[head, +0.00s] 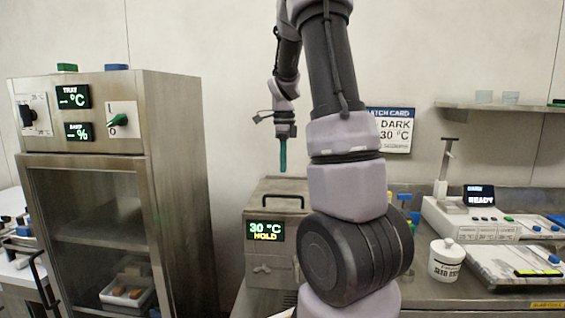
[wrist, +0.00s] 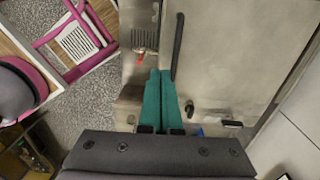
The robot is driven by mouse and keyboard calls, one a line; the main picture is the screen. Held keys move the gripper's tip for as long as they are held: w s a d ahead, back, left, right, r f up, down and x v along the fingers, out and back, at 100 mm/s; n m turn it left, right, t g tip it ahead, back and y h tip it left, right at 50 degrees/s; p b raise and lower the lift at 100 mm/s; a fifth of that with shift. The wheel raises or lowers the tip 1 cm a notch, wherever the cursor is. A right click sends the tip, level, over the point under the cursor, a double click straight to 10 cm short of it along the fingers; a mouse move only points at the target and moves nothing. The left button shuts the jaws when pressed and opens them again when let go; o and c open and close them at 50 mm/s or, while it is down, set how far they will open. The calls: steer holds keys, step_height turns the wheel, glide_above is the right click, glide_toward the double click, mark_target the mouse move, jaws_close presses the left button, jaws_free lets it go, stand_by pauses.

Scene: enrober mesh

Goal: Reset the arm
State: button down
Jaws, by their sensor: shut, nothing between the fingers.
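My gripper (head: 283,160) hangs pointing down above the steel box with the "30 °C HOLD" display (head: 266,231), in the head view. Its teal fingers are together and empty. In the wrist view my gripper (wrist: 162,75) also shows shut, with the two teal fingers side by side over a steel top. A dark bar handle (wrist: 177,48) lies just right of the fingertips there. My arm rises in the middle of the head view and hides part of the bench behind it.
A steel cabinet (head: 175,190) with a glass door stands at left, a tray of brown pieces (head: 127,295) inside. On the bench at right are a white lidded jar (head: 445,262), a device reading "READY" (head: 480,198) and a slab (head: 515,265). A shelf (head: 500,106) hangs above.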

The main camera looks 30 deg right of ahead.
steer(key=s+a+r+n+t+y, duration=0.1)
steer(key=s+a+r+n+t, duration=0.2)
steer(key=s+a+r+n, duration=0.3)
steer(key=s+a+r+n+t, duration=0.4)
steer(key=s+a+r+n, duration=0.3)
steer(key=s+a+n, duration=0.3)
steer(key=s+n, duration=0.3)
steer(key=n, duration=0.1)
steer(key=shift+s+a+r+n+y, duration=0.15)
steer(key=shift+s+n+y, duration=0.15)
steer(key=shift+s+y, duration=0.1)
